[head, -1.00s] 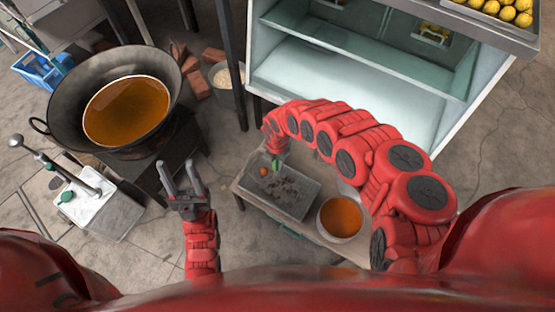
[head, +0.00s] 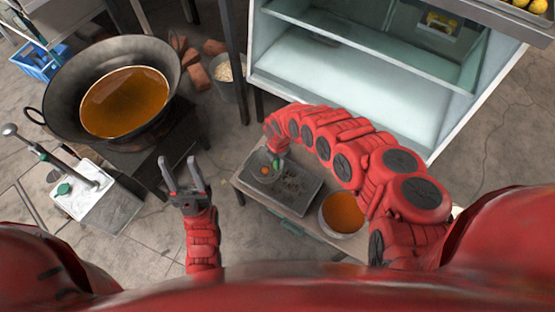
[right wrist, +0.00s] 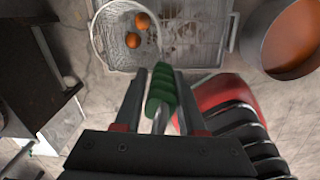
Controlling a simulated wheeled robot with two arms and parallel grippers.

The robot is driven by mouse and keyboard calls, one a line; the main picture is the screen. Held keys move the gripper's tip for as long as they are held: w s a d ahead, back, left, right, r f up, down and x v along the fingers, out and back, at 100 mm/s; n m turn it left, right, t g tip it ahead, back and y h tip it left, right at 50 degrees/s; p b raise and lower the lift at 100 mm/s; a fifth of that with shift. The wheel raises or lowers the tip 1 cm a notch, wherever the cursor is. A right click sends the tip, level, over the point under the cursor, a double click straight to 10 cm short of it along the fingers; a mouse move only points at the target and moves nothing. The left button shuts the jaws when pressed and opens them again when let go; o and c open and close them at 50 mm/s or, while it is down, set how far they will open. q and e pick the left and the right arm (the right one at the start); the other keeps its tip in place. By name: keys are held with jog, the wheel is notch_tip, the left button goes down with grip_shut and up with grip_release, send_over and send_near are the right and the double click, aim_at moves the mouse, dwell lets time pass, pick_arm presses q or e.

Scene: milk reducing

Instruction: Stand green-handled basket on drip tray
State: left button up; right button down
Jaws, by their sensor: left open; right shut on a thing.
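My right gripper (right wrist: 160,90) is shut on the green handle (right wrist: 163,88) of a wire basket. The basket (right wrist: 105,53) holds two orange-brown balls. In the head view the basket (head: 262,178) is over the left end of the grey drip tray (head: 300,204), whose surface has dark crumbs. In the right wrist view the basket overlaps the left part of the tray (right wrist: 200,53); I cannot tell whether it touches the tray or hangs just above. My left gripper (head: 182,166) is open and empty, left of the table.
A pot of orange-brown liquid (head: 342,213) stands right of the tray on the low table (head: 250,188). A large dark wok of oil (head: 158,88) is at left, with a white box and pump (head: 90,205) below it. An open white cabinet (head: 345,80) stands behind.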

jog(key=shift+f+b, duration=0.35)
jog(key=shift+b, duration=0.05)
jog(key=shift+c, duration=2.1)
grip_release()
jog(key=shift+w+r, duration=0.1)
jog(key=shift+r, duration=0.45)
jog(key=r+p, duration=0.1)
jog(key=r, duration=0.4)
jog(key=r+p, duration=0.2)
jog(key=r, duration=0.4)
jog(key=s+r+p, duration=0.1)
jog(key=r, duration=0.4)
jog(key=shift+d+r+p, duration=0.2)
jog(key=shift+p, duration=0.15)
jog(key=shift+a, duration=0.1)
